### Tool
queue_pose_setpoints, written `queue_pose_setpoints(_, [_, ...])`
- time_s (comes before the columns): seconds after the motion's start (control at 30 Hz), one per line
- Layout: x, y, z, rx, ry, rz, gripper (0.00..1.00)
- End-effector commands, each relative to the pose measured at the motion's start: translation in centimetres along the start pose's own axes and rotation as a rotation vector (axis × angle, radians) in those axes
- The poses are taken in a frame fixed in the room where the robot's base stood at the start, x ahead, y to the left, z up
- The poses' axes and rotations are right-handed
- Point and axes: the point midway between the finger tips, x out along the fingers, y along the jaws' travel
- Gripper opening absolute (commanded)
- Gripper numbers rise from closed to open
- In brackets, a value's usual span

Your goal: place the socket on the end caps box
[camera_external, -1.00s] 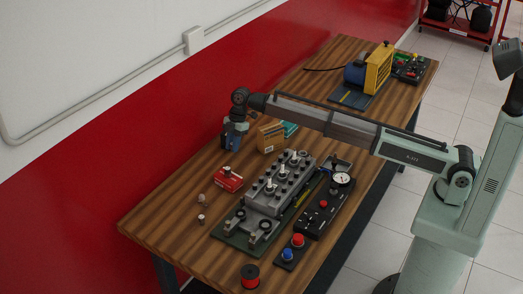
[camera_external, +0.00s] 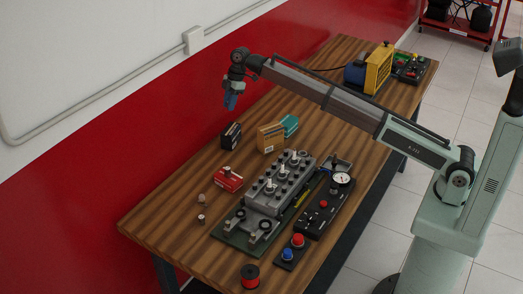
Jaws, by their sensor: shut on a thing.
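My gripper (camera_external: 230,102) is high over the far left edge of the table, pointing down. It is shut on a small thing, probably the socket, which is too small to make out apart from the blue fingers. Below the gripper, on the table and clear of it, stands a dark box (camera_external: 231,136). A small red box (camera_external: 228,179) lies nearer. The labels are too small to read, so I cannot tell which is the end caps box.
A grey engine block (camera_external: 268,195) stands mid-table on a dark green base. A black gauge panel (camera_external: 322,207) lies to its right. Two small knob-like parts (camera_external: 202,208) and a red spool (camera_external: 250,277) are nearer. A yellow and blue machine (camera_external: 377,70) stands at the back.

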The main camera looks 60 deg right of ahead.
Motion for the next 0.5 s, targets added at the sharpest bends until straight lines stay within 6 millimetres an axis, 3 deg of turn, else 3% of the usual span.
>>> queue_pose_setpoints(0.3, [4.6,-0.1,1.5,0.000,-0.001,-0.001,0.00])
queue_pose_setpoints(0.5, [6.0,-0.1,1.9,-0.001,0.000,-0.001,0.00])
